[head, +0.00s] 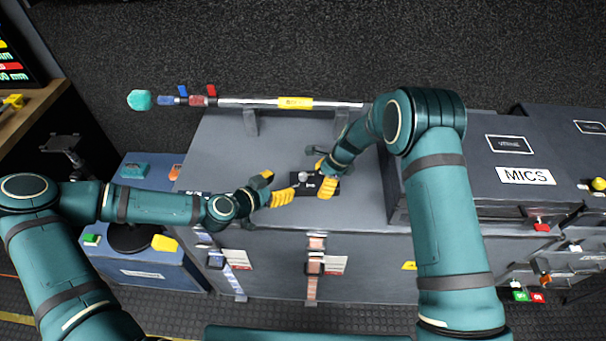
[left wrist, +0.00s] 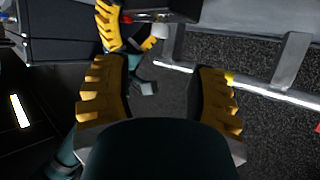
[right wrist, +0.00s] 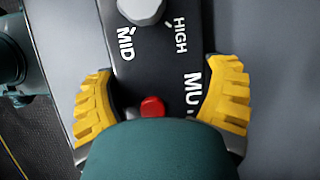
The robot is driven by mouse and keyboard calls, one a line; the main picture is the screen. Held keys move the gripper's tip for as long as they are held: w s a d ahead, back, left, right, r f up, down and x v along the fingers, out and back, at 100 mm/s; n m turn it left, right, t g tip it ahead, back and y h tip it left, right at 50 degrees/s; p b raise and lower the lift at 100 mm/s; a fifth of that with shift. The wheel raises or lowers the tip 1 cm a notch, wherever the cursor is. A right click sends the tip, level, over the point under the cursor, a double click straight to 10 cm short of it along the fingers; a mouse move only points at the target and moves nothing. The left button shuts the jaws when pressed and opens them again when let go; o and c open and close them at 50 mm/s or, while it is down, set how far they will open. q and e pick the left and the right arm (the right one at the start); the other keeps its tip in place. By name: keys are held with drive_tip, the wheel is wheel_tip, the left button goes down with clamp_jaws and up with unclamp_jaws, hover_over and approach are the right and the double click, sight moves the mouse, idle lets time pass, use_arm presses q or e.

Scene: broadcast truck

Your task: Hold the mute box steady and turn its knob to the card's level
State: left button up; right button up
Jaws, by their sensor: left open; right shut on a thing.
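The mute box (head: 329,194) is a small dark box on the grey case top. Its pale knob (head: 304,178) is on top, toward the box's left end. In the right wrist view the knob (right wrist: 142,9) is cut by the top edge; "MID", "HIGH" and part of "MUTE" show, with a red button (right wrist: 152,107). My right gripper (head: 324,177) is shut on the box, one finger on each side. My left gripper (head: 274,187) is open and empty, just left of the knob and apart from it. The knob's pointer setting is unclear. I cannot make out a level card.
A boom pole (head: 335,104) with a teal tip rests on supports along the case's back edge. A black case labelled MICS (head: 470,195) stands to the right. A blue case (head: 150,265) with small items is at left. The case top (head: 230,150) behind my left gripper is clear.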

sight(303, 175)
use_arm(q)
drive_tip(key=x, duration=1)
drive_tip(key=shift+w+d+f, duration=0.1)
drive_tip(key=shift+f, duration=0.05)
drive_tip(key=shift+o, duration=0.2)
clamp_jaws()
